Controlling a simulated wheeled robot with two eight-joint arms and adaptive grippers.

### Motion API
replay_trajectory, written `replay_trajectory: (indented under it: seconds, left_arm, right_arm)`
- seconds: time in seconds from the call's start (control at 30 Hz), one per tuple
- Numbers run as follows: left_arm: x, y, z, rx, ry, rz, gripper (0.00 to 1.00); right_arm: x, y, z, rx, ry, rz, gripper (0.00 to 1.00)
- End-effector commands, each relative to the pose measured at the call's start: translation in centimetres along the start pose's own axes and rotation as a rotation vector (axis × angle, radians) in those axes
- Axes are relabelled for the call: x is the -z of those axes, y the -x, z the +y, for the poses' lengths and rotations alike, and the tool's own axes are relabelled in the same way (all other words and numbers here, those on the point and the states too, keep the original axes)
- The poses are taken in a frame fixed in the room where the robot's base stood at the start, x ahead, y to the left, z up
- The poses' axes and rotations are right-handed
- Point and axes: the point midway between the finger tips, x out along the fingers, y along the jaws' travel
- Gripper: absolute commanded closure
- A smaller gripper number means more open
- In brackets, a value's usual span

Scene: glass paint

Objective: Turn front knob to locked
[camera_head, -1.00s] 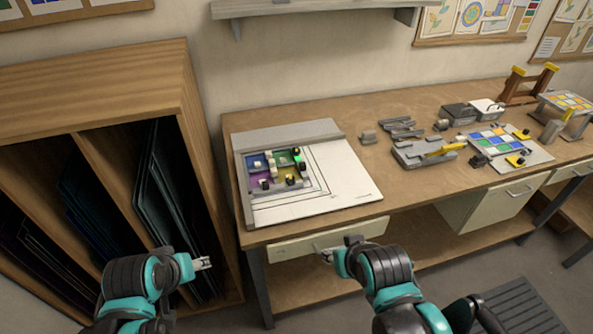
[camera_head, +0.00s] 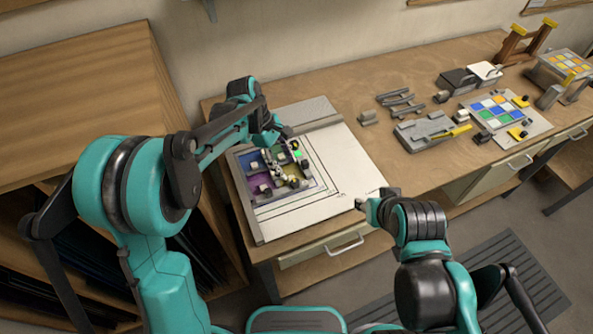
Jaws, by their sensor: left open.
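A small grey frame (camera_head: 243,171) with coloured glass panes lies on the white board (camera_head: 347,172). Small dark and pale knobs stand on it, one at its near side (camera_head: 264,189); I cannot tell which knob is the front one or how it is turned. A bright green spot (camera_head: 297,153) shows at the frame's far right corner. My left gripper (camera_head: 281,162) is open and points down over the frame; its fingertips blend with the grey parts, so contact is unclear. My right gripper (camera_head: 361,203) is at the board's near right corner, its fingers too small to read.
Grey tools and a clamp (camera_head: 425,128) lie right of the board. A coloured glass panel (camera_head: 493,111) lies further right. A wooden rack (camera_head: 75,85) stands at the left. A drawer handle (camera_head: 338,246) juts from the table's front. Table between the board and the tools is clear.

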Motion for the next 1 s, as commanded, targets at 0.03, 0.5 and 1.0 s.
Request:
replay_trajectory:
  seconds: [0.03, 0.5, 1.0]
  left_arm:
    - [0.1, -0.8, 0.0, 0.000, -0.001, 0.000, 0.52]
    - [0.0, -6.9, 0.0, -0.003, -0.003, 0.001, 0.52]
    - [0.0, -7.0, 0.0, -0.003, -0.003, 0.002, 1.00]
  right_arm:
    - [-0.2, -0.3, 0.0, 0.000, 0.000, 0.000, 0.60]
    - [-1.0, -1.4, 0.0, 0.000, 0.000, 0.000, 0.60]
    - [-1.0, -1.4, 0.0, 0.000, 0.000, 0.000, 0.60]
